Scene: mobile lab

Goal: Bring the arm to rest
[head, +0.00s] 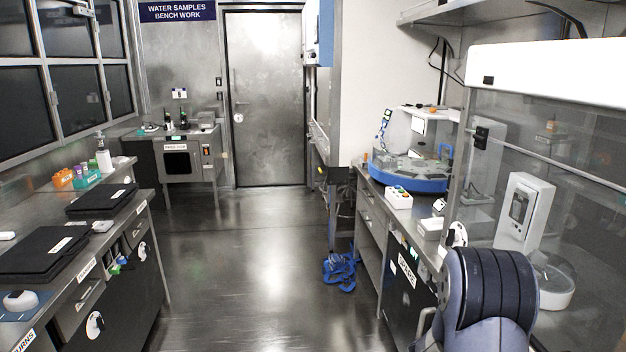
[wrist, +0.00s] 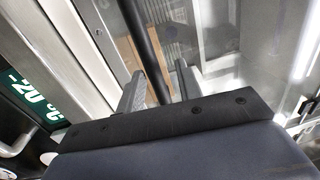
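My gripper (wrist: 158,84) shows in the wrist view, with its two grey fingers apart. I see nothing held between them. A long dark bar (wrist: 142,45) passes behind the gap, and I cannot tell how far off it is. In the head view my arm is a dark, ribbed, rounded link at the lower right, in front of the glass-fronted hood (head: 580,180). My gripper is hidden in that view.
The right bench carries a blue-based round machine (head: 405,180) and a small box with coloured buttons (head: 398,196). The left bench holds black cases (head: 45,250). The aisle floor (head: 240,265) towards the door (head: 265,100) is clear.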

